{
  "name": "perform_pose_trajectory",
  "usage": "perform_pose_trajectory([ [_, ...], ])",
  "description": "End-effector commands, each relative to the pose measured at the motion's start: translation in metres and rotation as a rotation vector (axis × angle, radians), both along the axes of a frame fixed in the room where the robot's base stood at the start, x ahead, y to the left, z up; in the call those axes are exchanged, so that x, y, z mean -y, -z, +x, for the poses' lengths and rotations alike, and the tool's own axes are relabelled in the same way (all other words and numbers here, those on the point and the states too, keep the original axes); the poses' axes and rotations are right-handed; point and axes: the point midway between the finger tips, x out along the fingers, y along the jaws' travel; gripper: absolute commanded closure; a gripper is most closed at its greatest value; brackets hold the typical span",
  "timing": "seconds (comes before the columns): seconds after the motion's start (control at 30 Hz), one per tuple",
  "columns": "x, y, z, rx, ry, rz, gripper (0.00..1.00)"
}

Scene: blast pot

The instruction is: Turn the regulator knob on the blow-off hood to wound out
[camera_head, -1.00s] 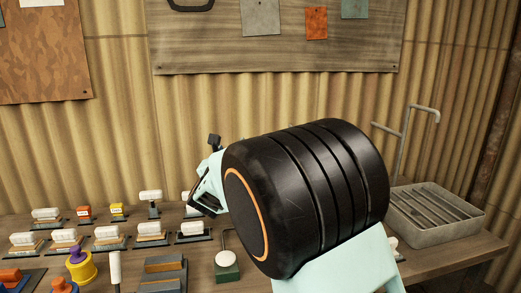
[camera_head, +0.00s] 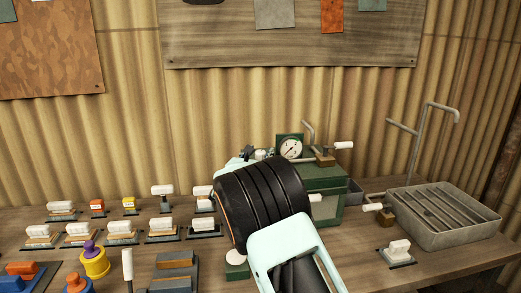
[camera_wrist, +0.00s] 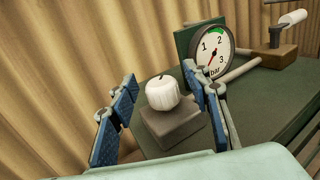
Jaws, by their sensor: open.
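The regulator knob (camera_wrist: 163,93) is a white ribbed knob on a grey block, on top of the green blow-off hood (camera_wrist: 255,98). In the head view the green hood (camera_head: 325,180) stands behind my arm, partly hidden by it. My gripper (camera_wrist: 159,77) is open, with one blue-padded finger on each side of the knob in the wrist view. I see gaps between the pads and the knob; how far the tips are from it in depth I cannot tell. A round pressure gauge (camera_wrist: 212,52) stands just behind, its red needle pointing down-left.
A white-handled lever on a brown block (camera_wrist: 275,48) stands right of the gauge. In the head view a grey slatted tray (camera_head: 445,218) is at right, and several white-handled blocks and a yellow pot (camera_head: 95,263) are at left. The corrugated wall is close behind.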

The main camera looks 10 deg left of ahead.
Motion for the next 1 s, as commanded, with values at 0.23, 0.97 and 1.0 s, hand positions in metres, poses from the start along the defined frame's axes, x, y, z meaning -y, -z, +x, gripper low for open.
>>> perform_pose_trajectory([
  [0.23,0.0020,0.0000,0.0102,0.000,-0.001,-0.001,0.56],
  [0.97,0.0019,0.0007,0.0100,0.000,-0.002,-0.001,0.99],
  [1.0,0.0018,0.0012,0.0101,0.000,-0.004,-0.001,0.99],
])
